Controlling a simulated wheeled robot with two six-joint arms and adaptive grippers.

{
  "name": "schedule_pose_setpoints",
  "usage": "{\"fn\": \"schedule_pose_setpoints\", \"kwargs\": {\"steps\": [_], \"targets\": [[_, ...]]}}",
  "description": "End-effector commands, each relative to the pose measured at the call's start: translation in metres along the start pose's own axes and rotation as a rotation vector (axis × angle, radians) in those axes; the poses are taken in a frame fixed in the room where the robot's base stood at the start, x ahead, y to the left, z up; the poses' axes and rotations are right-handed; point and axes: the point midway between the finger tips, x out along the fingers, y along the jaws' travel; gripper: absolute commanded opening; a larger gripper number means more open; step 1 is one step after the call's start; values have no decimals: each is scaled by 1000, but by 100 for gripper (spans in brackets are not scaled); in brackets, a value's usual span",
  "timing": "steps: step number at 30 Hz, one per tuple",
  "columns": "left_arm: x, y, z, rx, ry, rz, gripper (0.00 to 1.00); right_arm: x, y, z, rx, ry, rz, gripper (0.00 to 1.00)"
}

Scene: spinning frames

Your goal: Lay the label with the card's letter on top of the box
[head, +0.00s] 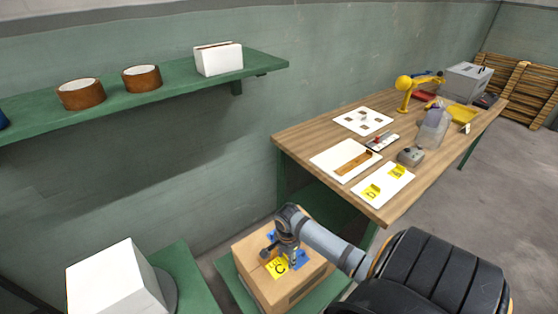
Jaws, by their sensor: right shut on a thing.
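A cardboard box (312,271) stands low at the bottom centre. My right gripper (279,256) is over the box top, shut on a yellow label (277,269) with a dark letter that looks like a C. The label is at or just above the box top; I cannot tell whether it touches. Blue patches (301,259) show beside the gripper. Two more yellow labels, one (398,171) and another (372,192), lie on a white sheet at the table's near end. I cannot make out the letter card for certain. My left gripper is out of view.
A white block (108,278) stands left of the box. A wall shelf (110,103) holds tape rolls.

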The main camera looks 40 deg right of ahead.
Motion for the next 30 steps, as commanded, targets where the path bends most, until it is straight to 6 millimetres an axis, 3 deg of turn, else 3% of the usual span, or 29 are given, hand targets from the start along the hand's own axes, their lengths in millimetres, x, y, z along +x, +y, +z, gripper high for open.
{"fn": "schedule_pose_setpoints", "kwargs": {"steps": [5, 11, 18, 24, 25, 30], "targets": [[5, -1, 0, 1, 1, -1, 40, 25, -20, 8, 1, 0, -2, 27], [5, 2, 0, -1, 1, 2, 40, 30, -24, 10, 1, 0, -4, 27], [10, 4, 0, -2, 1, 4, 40, 64, -27, 12, 0, 2, -1, 27], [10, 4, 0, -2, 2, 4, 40, 65, -27, 11, -1, 2, -3, 27], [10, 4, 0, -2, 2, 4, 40, 65, -27, 11, -1, 2, -3, 41], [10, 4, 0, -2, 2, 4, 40, 65, -27, 11, -1, 2, -2, 62]]}}
